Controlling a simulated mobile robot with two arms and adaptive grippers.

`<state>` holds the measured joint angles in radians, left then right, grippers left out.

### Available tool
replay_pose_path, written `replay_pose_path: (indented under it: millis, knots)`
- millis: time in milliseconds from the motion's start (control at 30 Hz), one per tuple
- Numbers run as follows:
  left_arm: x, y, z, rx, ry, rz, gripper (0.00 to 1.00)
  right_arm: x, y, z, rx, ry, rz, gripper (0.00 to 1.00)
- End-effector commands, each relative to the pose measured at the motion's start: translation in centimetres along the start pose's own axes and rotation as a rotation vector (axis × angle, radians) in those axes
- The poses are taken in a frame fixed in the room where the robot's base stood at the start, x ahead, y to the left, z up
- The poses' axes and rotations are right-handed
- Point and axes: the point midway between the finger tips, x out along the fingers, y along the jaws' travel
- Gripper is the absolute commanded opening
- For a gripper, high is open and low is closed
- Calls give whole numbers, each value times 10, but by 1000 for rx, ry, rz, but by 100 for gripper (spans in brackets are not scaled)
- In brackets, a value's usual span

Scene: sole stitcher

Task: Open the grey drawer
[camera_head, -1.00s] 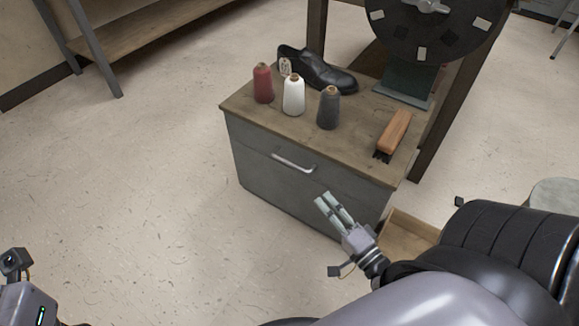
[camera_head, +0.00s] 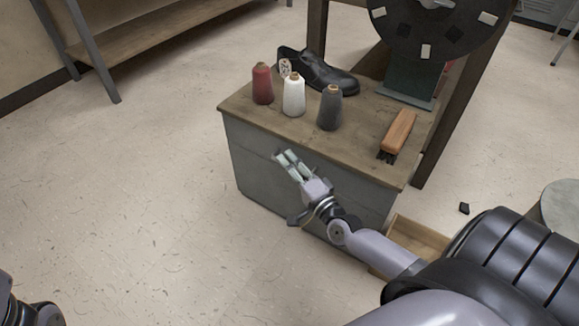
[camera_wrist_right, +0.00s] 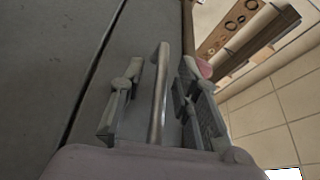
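The grey drawer (camera_head: 355,190) is the front of a low wood-topped cabinet and looks shut in the head view. My right gripper (camera_head: 284,158) is at the drawer front and covers the handle there. In the right wrist view, the metal bar handle (camera_wrist_right: 159,95) runs between the two fingers of my right gripper (camera_wrist_right: 160,100). The fingers are apart, with a visible gap on each side of the bar. My left gripper is not in view; only a dark part of my left arm shows at the lower left.
On the cabinet top (camera_head: 250,107) stand red (camera_head: 262,85), white (camera_head: 293,96) and grey (camera_head: 329,109) thread cones, a black shoe (camera_head: 322,72) and a brush (camera_head: 398,132). An open wooden box (camera_head: 418,238) is at the cabinet's right. The floor at left is clear.

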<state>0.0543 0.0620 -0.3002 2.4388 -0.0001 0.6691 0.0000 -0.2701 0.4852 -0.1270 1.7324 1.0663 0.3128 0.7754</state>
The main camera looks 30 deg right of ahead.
Motion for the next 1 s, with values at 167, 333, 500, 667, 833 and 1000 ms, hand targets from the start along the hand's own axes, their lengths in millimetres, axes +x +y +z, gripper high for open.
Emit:
replay_pose_path:
  millis: [167,333,500,667,833,1000]
  knots:
    - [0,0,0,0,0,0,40,1,0,0,0,0,1,30]
    - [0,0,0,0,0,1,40,1,0,0,0,0,0,24]
    - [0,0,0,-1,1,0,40,1,0,0,0,0,0,12]
    - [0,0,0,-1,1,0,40,0,0,0,0,0,0,2]
    - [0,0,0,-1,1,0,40,0,0,0,0,0,0,0]
    - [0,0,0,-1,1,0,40,0,0,0,0,0,1,0]
